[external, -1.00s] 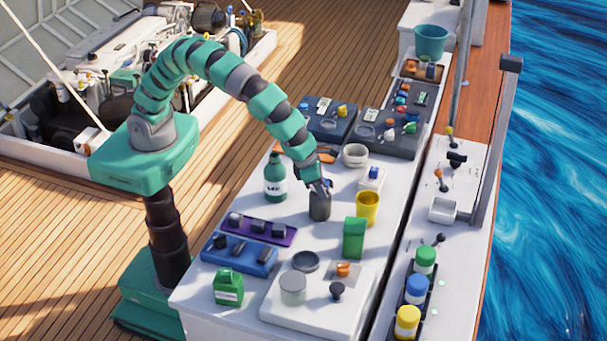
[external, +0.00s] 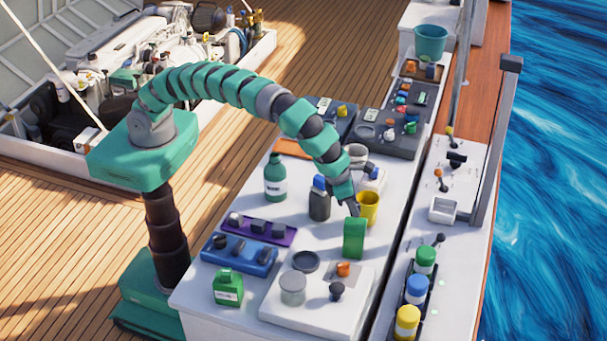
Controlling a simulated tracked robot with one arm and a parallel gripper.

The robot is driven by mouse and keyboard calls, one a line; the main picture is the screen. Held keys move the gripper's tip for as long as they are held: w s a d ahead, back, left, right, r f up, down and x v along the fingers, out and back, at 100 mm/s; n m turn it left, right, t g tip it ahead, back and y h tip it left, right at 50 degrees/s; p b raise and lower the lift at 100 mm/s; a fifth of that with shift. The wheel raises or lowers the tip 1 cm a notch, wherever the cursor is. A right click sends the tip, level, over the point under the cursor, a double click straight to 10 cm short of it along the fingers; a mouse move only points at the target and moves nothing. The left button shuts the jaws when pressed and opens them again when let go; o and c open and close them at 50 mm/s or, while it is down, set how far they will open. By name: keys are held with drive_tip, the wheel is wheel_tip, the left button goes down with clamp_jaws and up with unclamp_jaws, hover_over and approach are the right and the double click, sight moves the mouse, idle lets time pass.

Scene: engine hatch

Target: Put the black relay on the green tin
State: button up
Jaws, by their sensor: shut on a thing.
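My gripper (external: 353,209) is at the end of the arm, pointing down, just above the top of an upright green box-shaped container (external: 354,240), which I take as the green tin. The jaws are shut on a small dark piece, apparently the black relay, too small here to make out clearly. I cannot tell whether this piece touches the tin's top. The tin stands upright on the white worktop.
A yellow cup (external: 368,207) stands close behind the tin, and a dark jar with a blue cap (external: 319,203) stands to its left. A purple tray (external: 259,230) holds dark blocks. A white board (external: 310,318) lies in front. A green bottle (external: 275,180) stands further left.

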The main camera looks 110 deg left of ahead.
drive_tip(key=shift+w, duration=0.3)
drive_tip(key=shift+f+p, duration=0.35)
drive_tip(key=shift+f, duration=1.4)
drive_tip(key=o, duration=1)
